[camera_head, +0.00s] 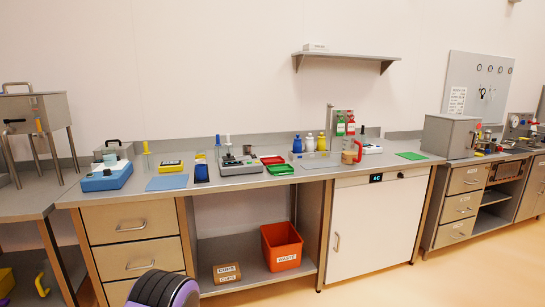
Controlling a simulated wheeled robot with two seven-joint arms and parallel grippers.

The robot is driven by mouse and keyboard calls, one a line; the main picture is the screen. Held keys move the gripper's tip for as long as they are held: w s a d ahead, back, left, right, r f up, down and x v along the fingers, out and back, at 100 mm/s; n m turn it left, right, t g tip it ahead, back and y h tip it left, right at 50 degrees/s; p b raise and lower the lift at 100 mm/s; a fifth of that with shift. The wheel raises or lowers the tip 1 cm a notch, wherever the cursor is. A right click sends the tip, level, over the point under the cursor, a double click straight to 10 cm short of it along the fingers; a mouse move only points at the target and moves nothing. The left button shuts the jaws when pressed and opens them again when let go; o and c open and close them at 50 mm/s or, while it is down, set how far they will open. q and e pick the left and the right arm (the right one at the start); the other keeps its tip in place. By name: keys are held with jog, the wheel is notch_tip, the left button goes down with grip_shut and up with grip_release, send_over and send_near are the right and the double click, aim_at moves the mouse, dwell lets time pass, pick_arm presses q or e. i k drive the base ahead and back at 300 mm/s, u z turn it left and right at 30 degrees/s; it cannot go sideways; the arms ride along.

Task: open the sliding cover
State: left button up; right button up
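A grey metal hopper (40,108) stands on several legs on the bench at the far left, partly cut off by the picture edge. A bar handle (18,86) shows at its top left. The top looks covered, but at this size I cannot tell how far any sliding cover is open. A small dark fitting is on the hopper's front. Neither of my grippers shows. A dark rounded part of mine with a purple band is at the bottom edge, well apart from the hopper.
The long bench (225,187) holds a blue device (106,178), a balance (240,165), red and green trays, and bottles. An orange waste bin (282,246) is on the lower shelf. A white cabinet (371,232) is right of centre. Floor is clear at lower right.

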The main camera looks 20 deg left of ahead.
aim_at(229, 158)
jog(key=u, duration=1)
jog(key=i, duration=1.8)
jog(key=z, duration=0.85)
